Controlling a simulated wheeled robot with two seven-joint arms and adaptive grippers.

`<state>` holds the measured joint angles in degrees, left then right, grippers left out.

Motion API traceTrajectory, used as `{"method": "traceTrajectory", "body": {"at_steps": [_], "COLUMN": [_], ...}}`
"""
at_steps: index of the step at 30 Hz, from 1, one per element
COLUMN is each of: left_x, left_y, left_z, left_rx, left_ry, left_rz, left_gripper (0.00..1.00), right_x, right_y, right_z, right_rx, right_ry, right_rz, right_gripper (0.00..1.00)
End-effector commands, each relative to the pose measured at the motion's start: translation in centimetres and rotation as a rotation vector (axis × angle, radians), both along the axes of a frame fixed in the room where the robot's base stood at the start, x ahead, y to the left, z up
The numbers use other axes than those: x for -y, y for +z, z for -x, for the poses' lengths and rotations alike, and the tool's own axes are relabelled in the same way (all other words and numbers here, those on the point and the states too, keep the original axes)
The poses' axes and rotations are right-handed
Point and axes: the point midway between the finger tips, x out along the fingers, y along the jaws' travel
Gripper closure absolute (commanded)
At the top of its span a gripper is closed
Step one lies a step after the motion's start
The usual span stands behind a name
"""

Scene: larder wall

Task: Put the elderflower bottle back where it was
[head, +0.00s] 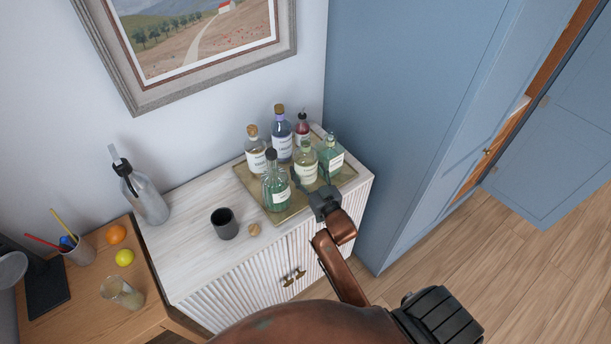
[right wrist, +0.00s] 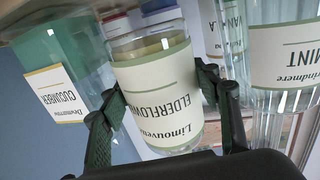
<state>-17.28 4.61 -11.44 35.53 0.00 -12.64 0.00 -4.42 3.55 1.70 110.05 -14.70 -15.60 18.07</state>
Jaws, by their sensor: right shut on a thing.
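The elderflower bottle (head: 306,168) is clear with a pale yellow-green content and a cream label. It is among the other bottles at the front of the brass tray (head: 292,211) on the white cabinet. My right gripper (head: 317,190) reaches in from the front and is shut on it. In the right wrist view the elderflower bottle (right wrist: 160,85) is between the two dark fingers of my right gripper (right wrist: 165,118), its label upside down. I cannot tell whether its base touches the tray. My left gripper is not in view.
The square teal cucumber bottle (head: 331,160) is close on the right, the green mint bottle (head: 275,190) on the left. Several bottles stand behind. A dark cup (head: 224,224) and a loose round stopper (head: 254,230) are left of the tray. A blue cupboard (head: 400,120) borders the right.

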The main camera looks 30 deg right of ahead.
Motion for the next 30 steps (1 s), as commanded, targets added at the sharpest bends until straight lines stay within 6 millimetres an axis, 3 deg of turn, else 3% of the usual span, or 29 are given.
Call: {"method": "traceTrajectory", "body": {"at_steps": [7,14,26,27,30], "left_x": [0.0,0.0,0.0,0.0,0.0], "left_y": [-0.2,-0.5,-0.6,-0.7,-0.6], "left_z": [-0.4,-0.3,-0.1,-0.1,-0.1], "left_rx": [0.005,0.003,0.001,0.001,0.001], "left_ry": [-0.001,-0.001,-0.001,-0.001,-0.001], "left_rz": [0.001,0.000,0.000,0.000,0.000], "left_gripper": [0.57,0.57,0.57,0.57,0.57], "right_x": [0.3,0.4,0.4,0.4,0.4], "right_y": [-0.8,-3.7,-4.1,-4.5,-4.4], "right_z": [-0.9,-0.8,-0.8,-0.8,-0.8], "right_rx": [0.007,0.006,0.007,0.000,0.000], "right_ry": [0.001,0.000,0.000,-0.001,-0.001], "right_rz": [0.002,0.001,0.002,0.000,0.000], "right_gripper": [0.98,0.98,0.98,0.42,0.36]}}
